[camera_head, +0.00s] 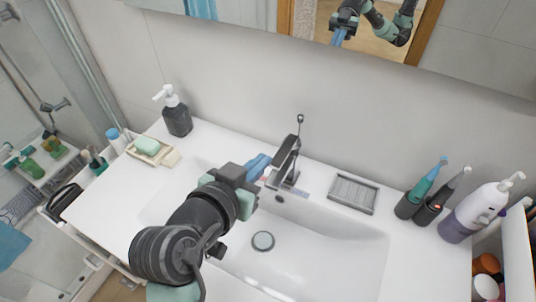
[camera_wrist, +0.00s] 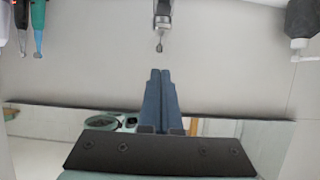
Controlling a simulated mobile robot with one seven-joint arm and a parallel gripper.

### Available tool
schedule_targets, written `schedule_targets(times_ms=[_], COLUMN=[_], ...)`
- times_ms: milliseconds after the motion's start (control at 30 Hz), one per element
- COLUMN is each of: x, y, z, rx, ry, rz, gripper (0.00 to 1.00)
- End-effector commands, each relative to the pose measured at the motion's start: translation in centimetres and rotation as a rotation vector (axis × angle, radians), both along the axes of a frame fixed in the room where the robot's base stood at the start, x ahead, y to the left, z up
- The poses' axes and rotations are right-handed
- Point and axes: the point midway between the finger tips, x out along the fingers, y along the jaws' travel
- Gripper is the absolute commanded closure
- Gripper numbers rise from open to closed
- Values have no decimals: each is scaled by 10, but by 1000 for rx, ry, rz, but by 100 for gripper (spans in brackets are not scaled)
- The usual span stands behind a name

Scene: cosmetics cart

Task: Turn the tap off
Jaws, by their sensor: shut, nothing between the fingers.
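The tap (camera_head: 285,160) is a dark grey metal mixer standing at the back edge of the white basin, with a thin upright rod ending in a small knob behind it. My gripper (camera_head: 262,163) is just left of the tap's upper part, its blue fingers together and empty, pointing toward it. I cannot tell whether they touch the tap. In the wrist view the closed fingers (camera_wrist: 160,74) point at the tap (camera_wrist: 163,12), whose end shows at the top edge. My arm hides part of the basin's left side. No water stream is clear to see.
A grey soap dish (camera_head: 353,194) lies right of the tap. Toothbrush cups (camera_head: 408,206) and a white-purple pump bottle (camera_head: 472,215) stand farther right. A dark soap dispenser (camera_head: 177,120) and a green soap on a tray (camera_head: 147,146) are at left. The wall is close behind.

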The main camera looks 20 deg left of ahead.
Motion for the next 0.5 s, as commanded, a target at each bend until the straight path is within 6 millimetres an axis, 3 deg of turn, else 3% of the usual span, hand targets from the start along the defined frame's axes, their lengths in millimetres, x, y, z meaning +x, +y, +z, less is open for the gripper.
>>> schedule_targets(times_ms=[200,500], x=[-29,-36], y=[2,1], z=[9,13], rx=[0,-1], ry=[0,1], rz=[2,0], gripper=[100,100])
